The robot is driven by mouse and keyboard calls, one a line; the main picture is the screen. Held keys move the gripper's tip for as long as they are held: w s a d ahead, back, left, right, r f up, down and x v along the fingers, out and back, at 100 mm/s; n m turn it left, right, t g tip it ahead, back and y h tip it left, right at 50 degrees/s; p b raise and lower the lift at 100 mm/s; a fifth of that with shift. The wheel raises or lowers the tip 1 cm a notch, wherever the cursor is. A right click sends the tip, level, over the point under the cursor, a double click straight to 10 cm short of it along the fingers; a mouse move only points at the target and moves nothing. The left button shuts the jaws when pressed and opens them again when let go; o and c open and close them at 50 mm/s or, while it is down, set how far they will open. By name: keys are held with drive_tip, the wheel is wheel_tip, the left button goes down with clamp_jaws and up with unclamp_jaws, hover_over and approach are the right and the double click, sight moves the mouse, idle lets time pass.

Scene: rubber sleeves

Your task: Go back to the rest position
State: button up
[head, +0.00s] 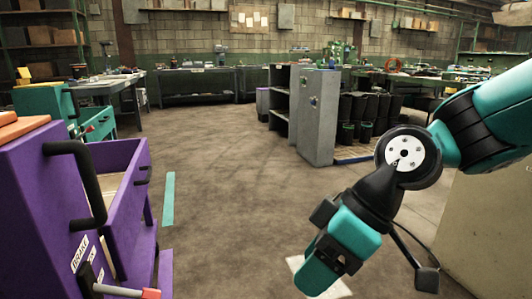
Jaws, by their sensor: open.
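My gripper (322,272) hangs at the lower right of the head view, at the end of my teal and black arm. It points down and to the left over the floor, apart from the furniture around it. It is open, and I see nothing held in it. Its fingertips are hard to make out from this angle. No rubber sleeve can be clearly made out in this view.
A purple cabinet (30,200) with a black handle and a pulled-out drawer (120,215) stands close at left. A grey shelf unit (318,118) with black cylinders (362,108) beside it stands further back. The brown floor (225,190) between them is clear.

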drive_tip(key=s+d+m+h, duration=0.2)
drive_tip(key=s+d+m, duration=0.3)
drive_tip(key=s+d, duration=0.3)
wheel_tip(320, 180, up, 37)
drive_tip(key=m+p, duration=0.1)
drive_tip(key=p, duration=3.5)
drive_tip(key=shift+s+d+r+t+h+p, duration=0.2)
drive_tip(key=shift+s+t+h+p, duration=0.1)
drive_tip(key=shift+t, duration=0.1)
